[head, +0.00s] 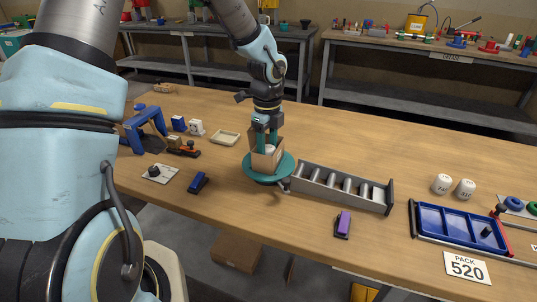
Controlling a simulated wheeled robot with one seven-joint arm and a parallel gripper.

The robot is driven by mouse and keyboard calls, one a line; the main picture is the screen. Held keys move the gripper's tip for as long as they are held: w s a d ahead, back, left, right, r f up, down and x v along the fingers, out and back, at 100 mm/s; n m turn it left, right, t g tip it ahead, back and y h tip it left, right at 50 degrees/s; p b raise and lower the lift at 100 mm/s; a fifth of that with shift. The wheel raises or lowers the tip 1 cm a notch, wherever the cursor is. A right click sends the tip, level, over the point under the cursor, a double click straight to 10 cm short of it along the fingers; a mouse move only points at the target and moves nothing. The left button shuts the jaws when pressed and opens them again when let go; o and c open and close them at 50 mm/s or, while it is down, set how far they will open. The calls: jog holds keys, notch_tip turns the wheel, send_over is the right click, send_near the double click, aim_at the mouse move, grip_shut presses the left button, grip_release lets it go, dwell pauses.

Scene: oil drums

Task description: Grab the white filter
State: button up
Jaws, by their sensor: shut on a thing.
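My gripper (266,139) points down, its teal fingers reaching into a small open cardboard box (262,162). It is shut on a small white object (270,149), which looks like the white filter. Most of that object is hidden by the box walls and fingers. The box stands on a round teal turntable (284,171) near the front edge of the table.
A grey roller rack (340,187) lies just right of the turntable. A shallow beige tray (225,137) is left of the turntable, and a blue stand (146,123) is farther left.

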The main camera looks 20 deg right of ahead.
grip_shut()
jog(key=shift+r, duration=0.15)
